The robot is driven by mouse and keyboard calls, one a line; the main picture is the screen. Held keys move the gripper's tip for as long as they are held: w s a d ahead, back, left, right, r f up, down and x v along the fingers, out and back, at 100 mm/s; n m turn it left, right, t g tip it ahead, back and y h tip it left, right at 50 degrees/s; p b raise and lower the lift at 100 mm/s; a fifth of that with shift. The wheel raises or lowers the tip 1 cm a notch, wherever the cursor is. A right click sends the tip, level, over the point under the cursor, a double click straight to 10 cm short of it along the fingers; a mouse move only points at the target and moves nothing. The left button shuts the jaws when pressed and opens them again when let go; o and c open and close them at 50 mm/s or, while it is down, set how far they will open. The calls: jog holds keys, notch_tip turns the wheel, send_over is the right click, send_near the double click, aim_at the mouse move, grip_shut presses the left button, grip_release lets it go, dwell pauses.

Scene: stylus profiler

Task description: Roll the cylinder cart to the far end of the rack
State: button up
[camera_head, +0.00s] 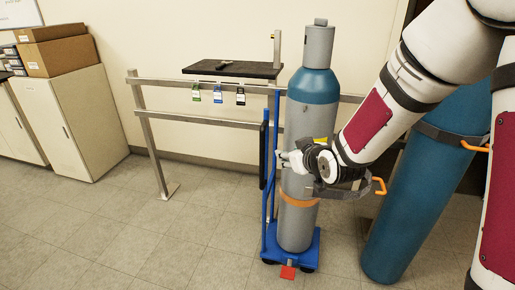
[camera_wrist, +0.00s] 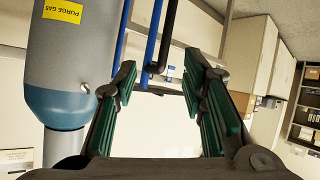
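The blue cylinder cart (camera_head: 312,255) stands on the floor near the middle of the head view. It carries an upright grey gas cylinder (camera_head: 297,232) with a blue shoulder and an orange band low down. The cart's blue upright frame (camera_head: 268,190) is on the cylinder's left. My gripper (camera_head: 284,159) is in front of the cylinder at mid-height, pointing left towards the frame. In the wrist view my gripper (camera_wrist: 162,68) is open, with blue bars (camera_wrist: 154,40) beyond and between its fingertips. I cannot tell whether it touches them. The metal rack (camera_head: 165,117) runs along the wall behind.
A large blue cylinder (camera_head: 418,205) stands strapped at the right. A red floor marker (camera_head: 288,272) lies at the cart's front. Several tags hang on the rack's rail below a dark shelf (camera_head: 232,69). Cabinets (camera_head: 75,120) with boxes stand at left. The left floor is clear.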

jog(key=w+a+f+t+y+b, duration=0.25)
jog(key=w+f, duration=0.25)
jog(key=f, duration=0.4)
jog(key=m+t+b, duration=0.2)
jog(key=t+b, duration=0.1)
send_near(263, 158)
jog(key=shift+h, duration=0.25)
jog(key=b+x, duration=0.2)
jog(key=x, duration=0.9)
jog(key=shift+a, duration=0.15)
grip_shut()
